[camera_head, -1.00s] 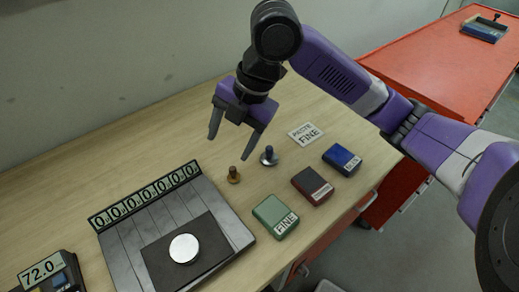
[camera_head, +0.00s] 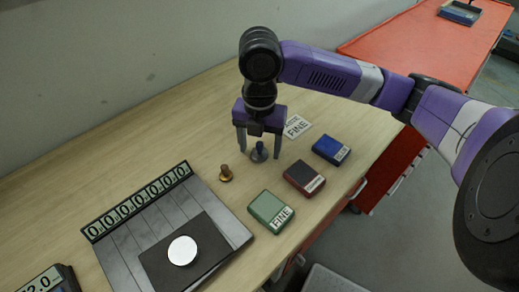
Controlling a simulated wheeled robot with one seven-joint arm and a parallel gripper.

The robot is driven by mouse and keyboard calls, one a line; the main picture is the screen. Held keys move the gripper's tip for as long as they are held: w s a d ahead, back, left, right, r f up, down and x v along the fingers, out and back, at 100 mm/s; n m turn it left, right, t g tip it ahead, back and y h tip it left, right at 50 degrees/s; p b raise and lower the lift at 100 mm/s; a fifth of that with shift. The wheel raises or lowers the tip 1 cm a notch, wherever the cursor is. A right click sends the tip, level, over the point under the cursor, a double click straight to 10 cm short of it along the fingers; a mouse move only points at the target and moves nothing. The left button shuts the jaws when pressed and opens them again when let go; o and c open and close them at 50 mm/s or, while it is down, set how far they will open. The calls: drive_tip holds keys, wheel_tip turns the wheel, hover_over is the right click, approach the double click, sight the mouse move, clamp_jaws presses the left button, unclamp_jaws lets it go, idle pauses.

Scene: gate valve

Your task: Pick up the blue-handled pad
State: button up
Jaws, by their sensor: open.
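The blue-handled pad (camera_head: 259,154) stands upright on the wooden bench, a dark blue knob on a round silvery base. My gripper (camera_head: 259,156) points down with its two fingers open, one on each side of the pad's handle as seen from the head camera. I cannot tell whether the fingers touch it. The gripper's body hides the area just behind the handle.
A brown-handled pad (camera_head: 226,173) stands close to the left. Green (camera_head: 271,211), dark red (camera_head: 304,178) and blue (camera_head: 331,149) boxes lie to the right and front. A FINE card (camera_head: 297,126) lies behind. A grey plate with a digit display (camera_head: 137,201) is at left.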

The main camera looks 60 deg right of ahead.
sight(260, 143)
drive_tip(key=shift+f, duration=0.2)
clamp_jaws()
idle(0.3)
wheel_tip(260, 143, up, 20)
idle(0.5)
